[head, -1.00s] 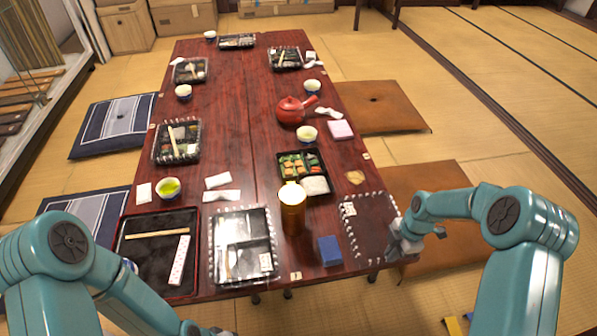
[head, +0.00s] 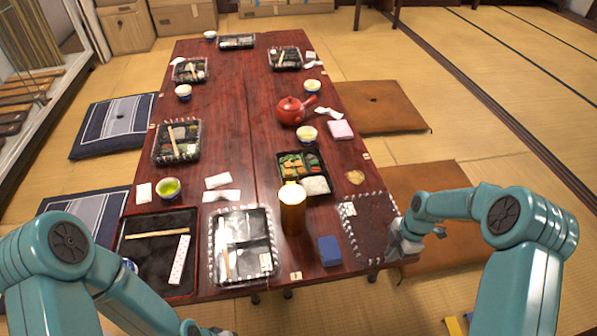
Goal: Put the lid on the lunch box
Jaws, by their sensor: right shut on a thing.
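The open lunch box (head: 286,186) is black, with food and white rice in its compartments, and stands on the table right of centre. The clear lid (head: 371,232) with a crinkled edge and a small label is at the table's right front edge, right of the blue block. My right gripper (head: 402,238) is shut on the lid's right edge. I cannot tell whether the lid rests on the table or is slightly raised. My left gripper (head: 212,331) is barely visible at the bottom edge, and its jaws are hidden.
A blue block (head: 330,251) lies left of the lid. A covered lunch box (head: 242,262) and a black tray (head: 130,262) are at the front left. A red teapot (head: 290,112) stands farther back.

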